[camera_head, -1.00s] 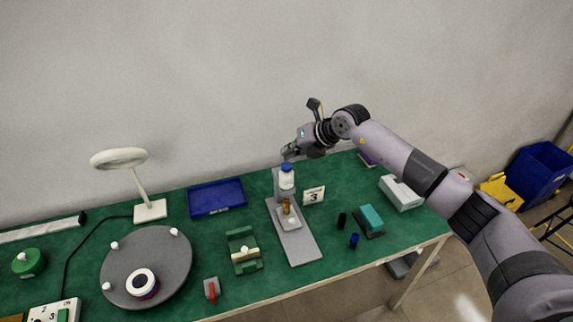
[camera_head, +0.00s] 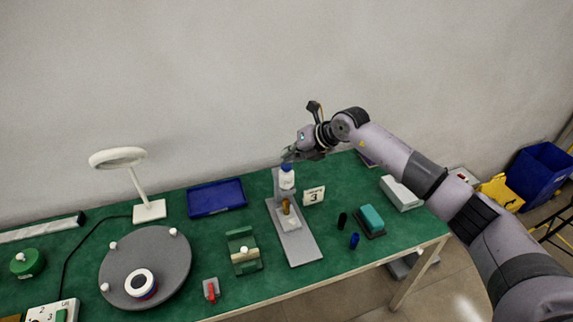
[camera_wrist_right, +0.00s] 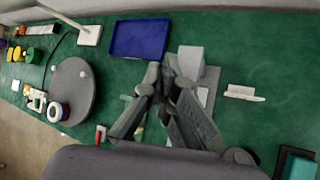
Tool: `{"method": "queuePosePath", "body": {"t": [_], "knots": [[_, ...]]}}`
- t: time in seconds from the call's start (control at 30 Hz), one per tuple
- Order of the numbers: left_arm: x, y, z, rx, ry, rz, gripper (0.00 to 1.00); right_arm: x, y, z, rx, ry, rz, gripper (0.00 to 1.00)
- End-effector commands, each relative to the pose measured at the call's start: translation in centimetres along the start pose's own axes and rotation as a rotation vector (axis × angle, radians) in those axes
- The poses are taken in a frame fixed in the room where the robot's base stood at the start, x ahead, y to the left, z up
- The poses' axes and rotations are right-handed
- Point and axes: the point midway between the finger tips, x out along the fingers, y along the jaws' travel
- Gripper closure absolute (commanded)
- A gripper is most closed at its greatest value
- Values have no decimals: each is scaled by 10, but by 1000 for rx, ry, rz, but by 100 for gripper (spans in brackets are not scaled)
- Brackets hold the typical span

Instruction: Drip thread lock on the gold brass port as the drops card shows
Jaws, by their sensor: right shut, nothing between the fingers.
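The gold brass port (camera_head: 286,207) stands upright on a small white block on the grey stand (camera_head: 297,246). A white bottle with a blue cap (camera_head: 287,178) is held at the stand's upright, above the brass port. The drops card (camera_head: 314,196) beside it shows the number 3. My right gripper (camera_head: 288,155) is just above and behind the blue cap, fingers shut and empty. In the right wrist view the closed fingertips (camera_wrist_right: 160,72) hide the bottle and the port; whether they touch the cap I cannot tell. My left gripper is not in view.
A blue tray (camera_head: 216,197), a green fixture (camera_head: 243,250) and a grey turntable (camera_head: 146,270) lie to the left. A teal sponge block (camera_head: 372,217), small dark and blue caps (camera_head: 354,240) and a white box (camera_head: 401,192) lie to the right.

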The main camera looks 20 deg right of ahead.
Motion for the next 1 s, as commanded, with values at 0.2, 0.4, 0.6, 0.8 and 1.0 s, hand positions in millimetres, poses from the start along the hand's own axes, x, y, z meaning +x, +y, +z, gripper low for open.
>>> {"method": "queuePosePath", "body": {"t": [0.2, 0.4, 0.6, 0.8, 1.0], "knots": [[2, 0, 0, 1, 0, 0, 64, 2, -2, -2, 0, 1, 0, 100], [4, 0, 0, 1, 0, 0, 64, 4, -3, -3, 0, 1, 0, 100], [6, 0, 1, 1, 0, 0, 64, 6, -4, -5, 0, 1, 0, 100], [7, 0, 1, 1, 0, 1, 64, 8, -6, -6, 0, 2, -1, 100], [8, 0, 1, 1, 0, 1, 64, 9, -6, -7, 0, 2, -1, 100]]}}
